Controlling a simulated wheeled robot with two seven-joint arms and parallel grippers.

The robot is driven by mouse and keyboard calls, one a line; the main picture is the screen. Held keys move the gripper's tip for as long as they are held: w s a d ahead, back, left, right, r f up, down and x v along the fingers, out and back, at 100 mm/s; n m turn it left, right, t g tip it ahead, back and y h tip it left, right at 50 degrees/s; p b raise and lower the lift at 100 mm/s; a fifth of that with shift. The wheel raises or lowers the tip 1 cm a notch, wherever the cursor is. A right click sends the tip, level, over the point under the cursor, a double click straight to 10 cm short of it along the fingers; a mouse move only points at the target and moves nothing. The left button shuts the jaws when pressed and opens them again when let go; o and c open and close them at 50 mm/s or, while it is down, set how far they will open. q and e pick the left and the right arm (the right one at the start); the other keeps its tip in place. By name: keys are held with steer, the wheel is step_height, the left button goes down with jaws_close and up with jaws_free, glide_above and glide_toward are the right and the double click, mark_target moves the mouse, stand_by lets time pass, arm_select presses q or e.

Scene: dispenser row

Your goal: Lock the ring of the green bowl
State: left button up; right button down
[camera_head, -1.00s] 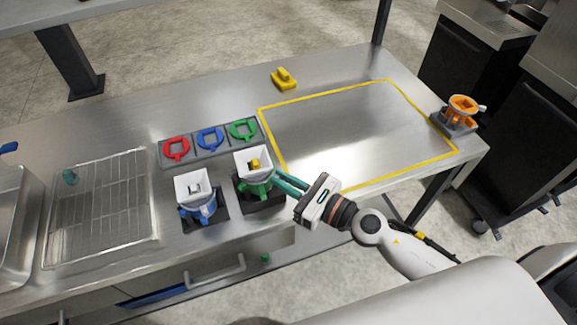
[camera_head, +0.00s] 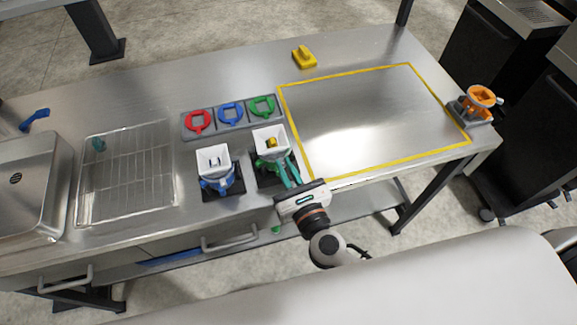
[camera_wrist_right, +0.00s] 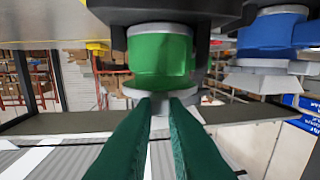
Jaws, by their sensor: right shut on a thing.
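The green bowl (camera_head: 270,140) is a white square-topped hopper with a green lower body, standing in a dark stand to the right of the blue one. A small yellow piece sits inside it. My right gripper (camera_head: 289,176) reaches in from the front, its teal fingers at the green part below the hopper. In the right wrist view the green body (camera_wrist_right: 160,58) fills the top middle, and the fingers (camera_wrist_right: 161,102) close on the ring's grey tab just below it. The fingers hide most of the tab. My left gripper is out of view.
The blue bowl (camera_head: 214,160) stands close on the left. A grey tray (camera_head: 187,132) with red, blue and green rings lies behind. A yellow-taped area (camera_head: 345,120) on the right is bare. A yellow block (camera_head: 304,57) and an orange dispenser (camera_head: 479,98) stand farther off.

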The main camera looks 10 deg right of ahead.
steer(key=c, duration=1.4)
jaws_free()
steer(key=shift+c, duration=0.2)
steer(key=shift+s, duration=0.1)
steer(key=shift+s+d+f, duration=0.1)
steer(key=shift+s, duration=0.2)
steer(key=s+d+b, duration=0.1)
steer(key=s+b, duration=0.4)
steer(key=s, duration=0.6)
steer(key=shift+d, duration=0.4)
